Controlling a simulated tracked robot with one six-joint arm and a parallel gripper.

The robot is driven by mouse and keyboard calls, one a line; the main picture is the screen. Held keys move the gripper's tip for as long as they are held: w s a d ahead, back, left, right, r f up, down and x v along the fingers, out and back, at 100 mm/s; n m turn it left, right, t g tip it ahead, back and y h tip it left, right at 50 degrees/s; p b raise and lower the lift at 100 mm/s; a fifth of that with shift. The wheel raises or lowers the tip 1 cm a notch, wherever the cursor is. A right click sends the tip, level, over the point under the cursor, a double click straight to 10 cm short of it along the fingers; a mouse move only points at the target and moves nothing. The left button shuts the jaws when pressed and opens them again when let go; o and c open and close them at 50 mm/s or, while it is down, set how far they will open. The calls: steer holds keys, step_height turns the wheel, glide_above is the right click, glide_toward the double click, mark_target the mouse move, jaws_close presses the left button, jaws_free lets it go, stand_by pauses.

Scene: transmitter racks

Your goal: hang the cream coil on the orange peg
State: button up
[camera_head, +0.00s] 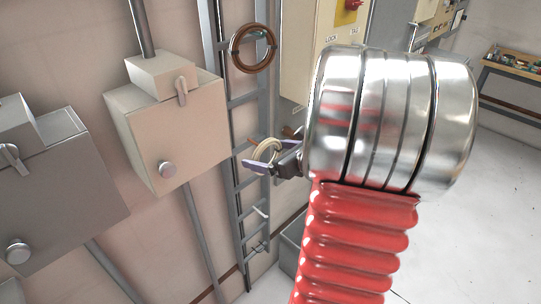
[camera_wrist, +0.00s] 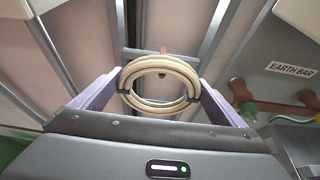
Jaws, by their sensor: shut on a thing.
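The cream coil (camera_head: 261,149) is a bundled ring held in my gripper (camera_head: 270,163) in front of the ladder rack in the head view. In the wrist view the cream coil (camera_wrist: 160,63) stands between the two purple fingers of my gripper (camera_wrist: 159,92), whose dark pads press its left and right sides. In the head view an orange-brown peg (camera_head: 242,150) shows just left of the coil. I cannot tell the gap between coil and peg.
A brown coil (camera_head: 236,58) hangs higher on the grey ladder rack (camera_head: 228,160). Lower pegs (camera_head: 261,212) on the rack look empty. A beige box (camera_head: 172,135) stands out from the wall at left.

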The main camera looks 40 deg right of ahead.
steer(key=shift+w, duration=1.25)
steer(key=shift+w+f, duration=0.55)
steer(key=shift+w, duration=0.1)
steer(key=o, duration=0.9)
steer(key=shift+s, duration=0.1)
steer(key=v, duration=1.3)
steer(key=shift+s+a+r, duration=0.1)
steer(key=shift+s+r, duration=0.05)
steer(key=shift+s, duration=0.1)
